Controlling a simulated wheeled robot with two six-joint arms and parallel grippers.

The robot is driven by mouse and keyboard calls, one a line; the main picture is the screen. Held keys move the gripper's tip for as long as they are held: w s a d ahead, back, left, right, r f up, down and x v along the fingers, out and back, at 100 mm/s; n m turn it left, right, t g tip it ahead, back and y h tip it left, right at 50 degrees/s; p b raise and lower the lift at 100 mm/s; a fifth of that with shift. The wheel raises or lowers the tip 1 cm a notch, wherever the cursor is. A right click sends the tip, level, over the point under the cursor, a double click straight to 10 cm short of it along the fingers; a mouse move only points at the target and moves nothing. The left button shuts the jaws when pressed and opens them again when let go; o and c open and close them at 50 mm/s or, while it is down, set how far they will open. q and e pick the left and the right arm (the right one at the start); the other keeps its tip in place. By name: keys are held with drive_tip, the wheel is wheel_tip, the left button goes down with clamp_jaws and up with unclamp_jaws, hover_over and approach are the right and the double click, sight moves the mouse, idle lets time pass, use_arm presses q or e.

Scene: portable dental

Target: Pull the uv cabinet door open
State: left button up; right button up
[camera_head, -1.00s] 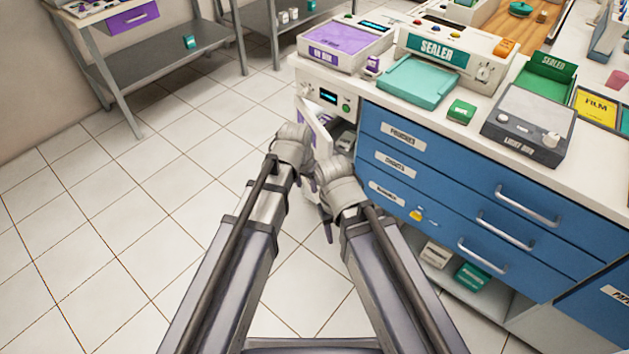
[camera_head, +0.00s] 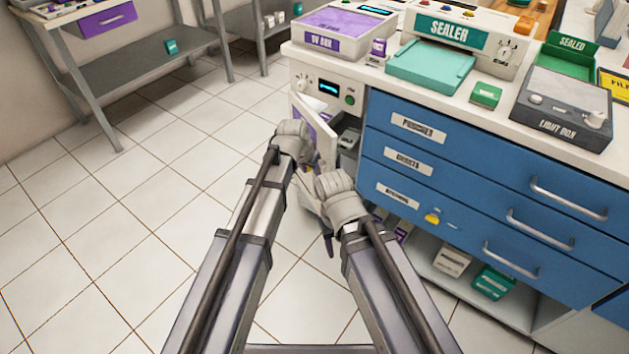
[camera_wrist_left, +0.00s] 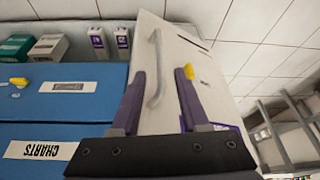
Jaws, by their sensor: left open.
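The white UV cabinet door (camera_head: 328,148) stands ajar below the UV box, with the dark inside showing at its right. In the left wrist view the door (camera_wrist_left: 205,115) fills the middle, with a pale bar handle (camera_wrist_left: 155,85) on its face. My left gripper (camera_wrist_left: 161,73) is open, its two purple fingers on either side of the handle in the picture; I cannot tell whether they touch it. In the head view my left wrist (camera_head: 293,140) is in front of the door and hides part of it. My right gripper (camera_head: 328,243) is lower, beside it; its jaws are unclear.
Blue drawers (camera_head: 430,160) with bar handles stand right of the cabinet. The counter above holds a sealer (camera_head: 450,35) and a light box (camera_head: 560,110). A grey metal table (camera_head: 135,65) stands at the back left. The tiled floor (camera_head: 120,230) at the left is clear.

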sight(314, 177)
use_arm(q)
drive_tip(key=b+x, duration=0.6)
drive_tip(key=x, duration=0.1)
drive_tip(key=shift+r, duration=0.1)
drive_tip(key=shift+c, duration=0.4)
clamp_jaws()
idle(0.9)
